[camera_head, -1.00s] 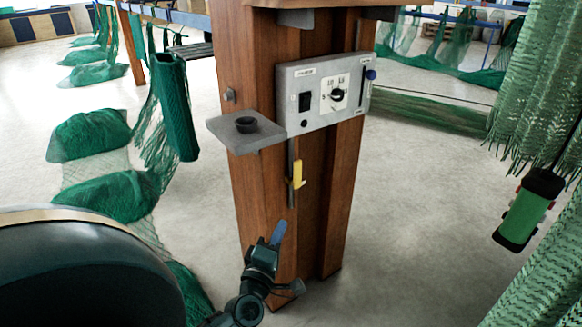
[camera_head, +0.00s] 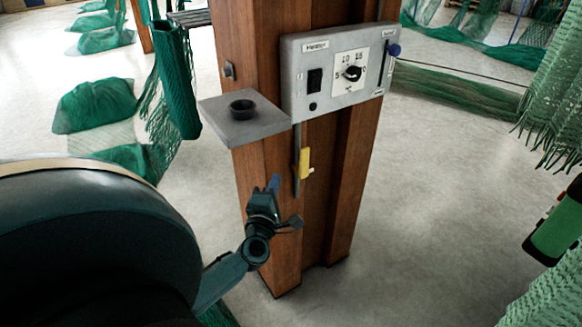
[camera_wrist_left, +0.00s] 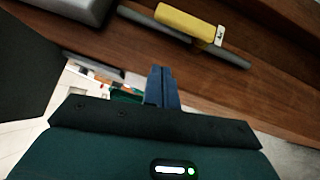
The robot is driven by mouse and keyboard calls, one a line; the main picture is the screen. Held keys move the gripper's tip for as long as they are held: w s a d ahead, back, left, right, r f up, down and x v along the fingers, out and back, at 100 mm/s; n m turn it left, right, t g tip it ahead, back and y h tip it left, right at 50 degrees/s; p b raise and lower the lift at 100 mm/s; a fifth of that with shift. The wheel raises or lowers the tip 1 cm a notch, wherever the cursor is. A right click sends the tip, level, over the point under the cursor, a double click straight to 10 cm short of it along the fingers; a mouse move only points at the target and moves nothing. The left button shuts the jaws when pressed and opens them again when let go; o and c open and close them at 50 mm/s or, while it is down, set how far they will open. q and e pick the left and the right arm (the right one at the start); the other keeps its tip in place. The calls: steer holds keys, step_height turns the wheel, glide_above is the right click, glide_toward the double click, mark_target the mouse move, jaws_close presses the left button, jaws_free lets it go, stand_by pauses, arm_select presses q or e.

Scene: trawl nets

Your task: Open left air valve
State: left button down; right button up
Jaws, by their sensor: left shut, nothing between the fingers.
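The air valve's yellow handle (camera_head: 304,163) sits on a thin grey vertical pipe (camera_head: 296,150) on the front of the wooden post, below the grey control box. It also shows in the left wrist view as a yellow bar (camera_wrist_left: 190,24) along the dark pipe, near the top. My left gripper (camera_head: 274,183), with blue fingers, is below and left of the handle, apart from it. The left wrist view shows its fingers (camera_wrist_left: 162,72) shut together and empty, with a gap to the yellow handle. My right gripper is not in view.
The grey control box (camera_head: 300,85) has a dial and a switch. A grey shelf with a black cup (camera_head: 241,109) juts out left of the pipe, above my gripper. Green nets (camera_head: 95,105) hang and lie at both sides. A green-and-black cylinder (camera_head: 555,232) is at right.

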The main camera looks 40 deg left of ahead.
mark_target(303, 162)
arm_select(q)
steer(key=w, duration=0.6)
steer(key=shift+w+a+r, duration=0.2)
steer(key=shift+w+r, duration=0.1)
steer(key=shift+r, duration=0.15)
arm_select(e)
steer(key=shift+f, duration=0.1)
